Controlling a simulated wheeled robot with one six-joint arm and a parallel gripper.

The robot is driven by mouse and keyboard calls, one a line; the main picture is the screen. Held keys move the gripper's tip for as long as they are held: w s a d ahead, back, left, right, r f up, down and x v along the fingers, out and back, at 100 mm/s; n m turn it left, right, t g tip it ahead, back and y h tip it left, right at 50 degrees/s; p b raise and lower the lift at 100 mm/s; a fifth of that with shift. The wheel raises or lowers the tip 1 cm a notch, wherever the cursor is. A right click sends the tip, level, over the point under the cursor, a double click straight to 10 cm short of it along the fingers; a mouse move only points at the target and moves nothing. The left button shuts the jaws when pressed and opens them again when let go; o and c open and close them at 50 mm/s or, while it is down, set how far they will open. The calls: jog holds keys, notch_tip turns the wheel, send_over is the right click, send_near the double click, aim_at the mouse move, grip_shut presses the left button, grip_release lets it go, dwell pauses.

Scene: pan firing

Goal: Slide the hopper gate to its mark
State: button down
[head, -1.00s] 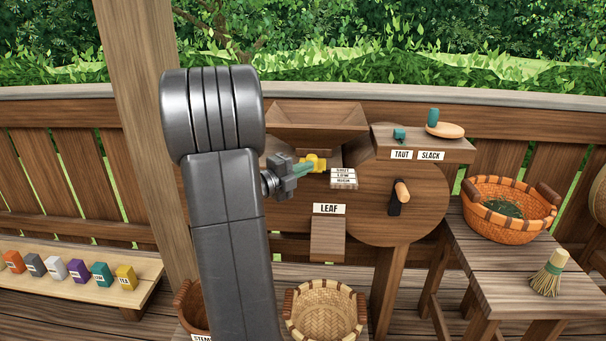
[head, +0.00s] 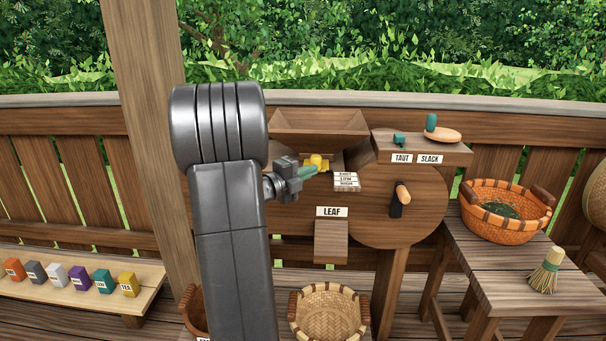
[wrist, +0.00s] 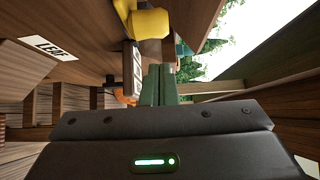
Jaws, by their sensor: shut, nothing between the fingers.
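The hopper gate shows as a yellow block (head: 317,161) under the wooden hopper (head: 318,124). A plate with stacked labels (head: 346,181), apparently the gate's marks, sits just right of and below it; the lettering is small. My gripper (head: 310,171) is shut and empty, its green fingers pointing right, close to the yellow block's lower left. In the wrist view the yellow block (wrist: 150,22) is at the top, beyond the shut fingers (wrist: 160,84), and the label plate (wrist: 132,68) is left of them. I cannot tell whether the fingers touch the block.
A LEAF chute (head: 331,240) hangs below, above a woven basket (head: 328,312). A crank handle (head: 402,194) sticks out at right. A shelf (head: 425,148) marked TAUT and SLACK is above it. An orange basket (head: 508,207) and a brush (head: 546,270) stand on the right table.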

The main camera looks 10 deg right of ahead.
jog(key=v, duration=1)
jog(key=shift+s+p, duration=0.35)
jog(key=shift+s, duration=0.05)
jog(key=shift+a+f, duration=0.1)
